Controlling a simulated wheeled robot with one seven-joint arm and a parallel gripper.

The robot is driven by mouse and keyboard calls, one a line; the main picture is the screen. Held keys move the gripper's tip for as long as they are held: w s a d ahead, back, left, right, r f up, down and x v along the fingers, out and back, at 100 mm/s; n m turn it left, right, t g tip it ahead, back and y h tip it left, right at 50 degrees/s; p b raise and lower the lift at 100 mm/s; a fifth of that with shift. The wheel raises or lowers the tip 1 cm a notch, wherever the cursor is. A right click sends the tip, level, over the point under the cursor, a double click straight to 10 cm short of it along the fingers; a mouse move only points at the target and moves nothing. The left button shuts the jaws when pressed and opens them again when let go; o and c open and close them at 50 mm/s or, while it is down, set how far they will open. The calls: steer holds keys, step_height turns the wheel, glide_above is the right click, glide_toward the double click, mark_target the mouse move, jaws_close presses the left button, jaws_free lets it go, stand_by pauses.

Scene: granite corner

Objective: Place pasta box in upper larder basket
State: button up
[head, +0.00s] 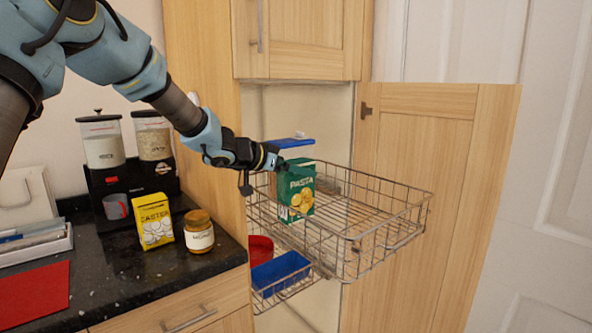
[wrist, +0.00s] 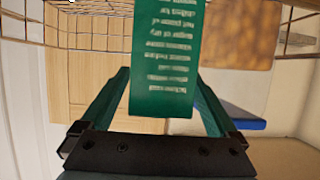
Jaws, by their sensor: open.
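The green pasta box (head: 296,192) stands upright at the left end of the upper larder basket (head: 390,215), a pulled-out wire basket. My gripper (head: 277,160) is at the upper left of the box, and its fingers are open. In the wrist view the box's green side with white print (wrist: 167,60) lies between the spread fingers (wrist: 163,82). Gaps show on both sides, so the fingers do not grip it. The box's base is partly behind the basket wires.
A blue-topped container (head: 290,142) stands behind the box. The right part of the upper basket is clear. Below, the lower basket holds a blue bin (head: 280,272) and a red container (head: 260,248). A yellow box (head: 154,222) and a jar (head: 198,232) stand on the dark counter.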

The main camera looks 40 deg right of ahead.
steer(key=v, duration=1.2)
steer(key=shift+b, duration=0.45)
steer(key=shift+r, duration=0.1)
steer(key=shift+a, duration=0.15)
